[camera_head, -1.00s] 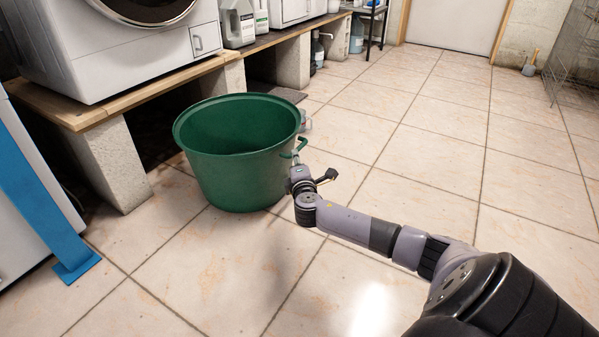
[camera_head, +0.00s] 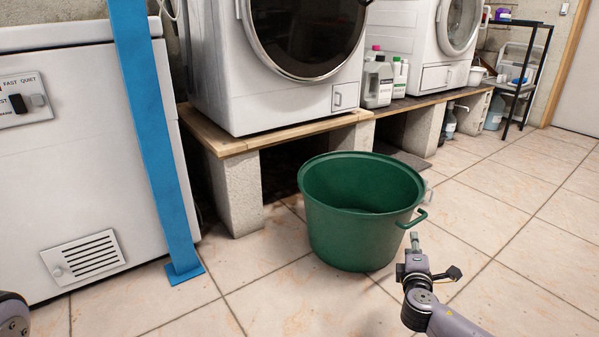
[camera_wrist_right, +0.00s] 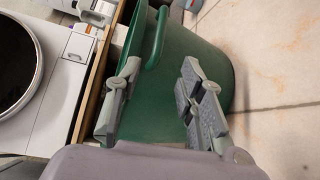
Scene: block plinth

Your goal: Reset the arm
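My right gripper (camera_head: 414,238) is at the right side of a green tub (camera_head: 352,225), just below and in front of its side handle (camera_head: 411,219). In the right wrist view the two fingers (camera_wrist_right: 160,105) are spread apart with nothing gripped between them. The tub wall (camera_wrist_right: 150,95) shows between and beyond them, and the handle (camera_wrist_right: 157,38) lies ahead of the fingertips. The tub stands upright on the floor and looks empty, though its bottom is partly hidden. My left gripper is out of view; only a piece of my left arm shows at the lower left corner.
A white appliance (camera_head: 85,190) with a blue upright strip (camera_head: 150,130) stands at the left. A wooden bench (camera_head: 270,130) on concrete blocks carries white machines and bottles (camera_head: 378,82). Tiled floor (camera_head: 520,230) to the right is clear.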

